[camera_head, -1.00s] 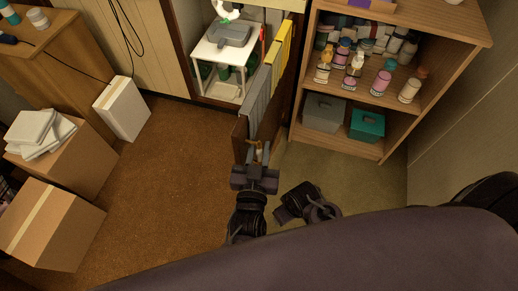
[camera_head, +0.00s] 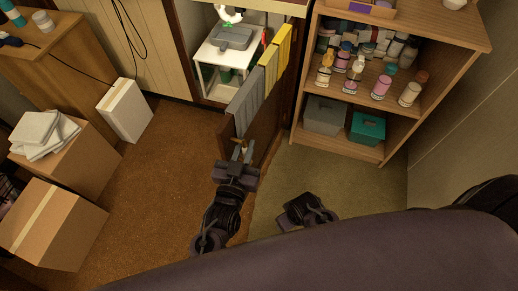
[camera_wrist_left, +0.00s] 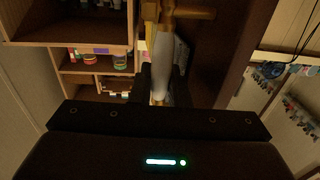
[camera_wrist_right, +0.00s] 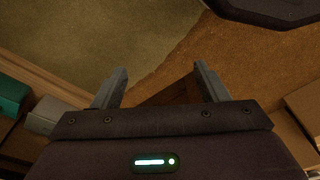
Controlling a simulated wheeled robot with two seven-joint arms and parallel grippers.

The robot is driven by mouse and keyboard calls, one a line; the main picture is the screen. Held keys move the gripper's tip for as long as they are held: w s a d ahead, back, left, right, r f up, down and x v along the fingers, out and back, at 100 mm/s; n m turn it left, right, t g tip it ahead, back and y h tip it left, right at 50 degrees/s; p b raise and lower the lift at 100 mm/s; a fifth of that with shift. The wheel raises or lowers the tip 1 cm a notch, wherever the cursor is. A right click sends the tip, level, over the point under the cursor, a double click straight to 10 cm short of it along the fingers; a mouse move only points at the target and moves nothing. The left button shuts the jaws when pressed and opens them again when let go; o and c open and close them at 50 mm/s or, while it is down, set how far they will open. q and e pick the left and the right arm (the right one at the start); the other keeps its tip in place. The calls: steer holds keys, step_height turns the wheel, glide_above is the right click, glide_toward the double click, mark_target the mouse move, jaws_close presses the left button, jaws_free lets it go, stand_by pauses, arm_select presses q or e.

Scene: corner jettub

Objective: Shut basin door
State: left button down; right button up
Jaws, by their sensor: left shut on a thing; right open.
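The basin door (camera_head: 264,132) stands open, swung out from the cabinet opening on its left. Grey (camera_head: 243,107) and yellow (camera_head: 274,60) cloths hang over it. My left gripper (camera_head: 240,156) is at the door's near end, shut on its brass-coloured handle (camera_head: 241,146). In the left wrist view, brass parts of the handle (camera_wrist_left: 187,13) show above the jaws, and the grip itself is partly hidden. My right gripper (camera_head: 284,216) is low, right of the left one and apart from the door. Its fingers are open and empty in the right wrist view (camera_wrist_right: 161,82).
A wooden shelf (camera_head: 388,98) with bottles and two bins stands right of the door. A white stand (camera_head: 208,50) is inside the opening. Cardboard boxes (camera_head: 55,222) and a white box (camera_head: 125,110) stand left. The brown carpet (camera_head: 165,180) between is clear.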

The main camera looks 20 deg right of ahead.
arm_select(q)
steer(key=w+a+m+g+h+b, duration=0.2)
steer(key=w+a+m+h+b, duration=0.1)
steer(key=w+a, duration=0.9)
steer(key=shift+w+a+g+h, duration=0.2)
steer(key=shift+w+g+h, duration=0.2)
steer(key=shift+w, duration=0.55)
arm_select(e)
step_height(320, 180, up, 8)
steer(key=a, duration=0.1)
steer(key=shift+w+g, duration=0.15)
steer(key=shift+g, duration=0.15)
arm_select(q)
steer(key=shift+f, duration=0.1)
arm_select(e)
steer(key=shift+r, duration=0.1)
arm_select(q)
steer(key=c, duration=1.7)
jaws_free()
arm_select(e)
steer(key=shift+a, duration=0.1)
arm_select(q)
steer(key=p+v, duration=0.1)
steer(key=v, duration=0.7)
arm_select(e)
step_height(320, 180, down, 3)
steer(key=shift+w+f, duration=0.15)
